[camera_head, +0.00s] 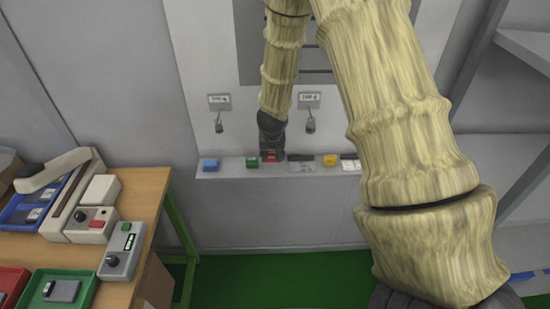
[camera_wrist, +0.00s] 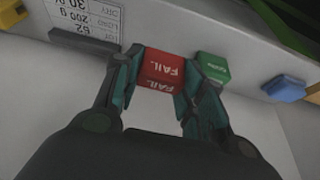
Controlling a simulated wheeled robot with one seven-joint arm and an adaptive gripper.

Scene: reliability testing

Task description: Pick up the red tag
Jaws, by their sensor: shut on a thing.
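The red tag (camera_wrist: 161,69) is a small block with "FAIL" lettering, in the middle of the wrist view between my two fingertips. My gripper (camera_wrist: 158,80) is shut on it, one finger against each side. In the head view the red tag (camera_head: 270,157) shows at the shelf, partly hidden by my gripper (camera_head: 271,150). The tag is at the level of the narrow shelf (camera_head: 225,172); I cannot tell whether it still touches it.
A green tag (camera_wrist: 213,67) stands close beside one finger, and a blue one (camera_wrist: 285,88) farther along. A yellow tag (camera_head: 329,160) and a printed card (camera_wrist: 88,18) are also on the shelf. A wooden table (camera_head: 146,188) with trays and devices stands at left.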

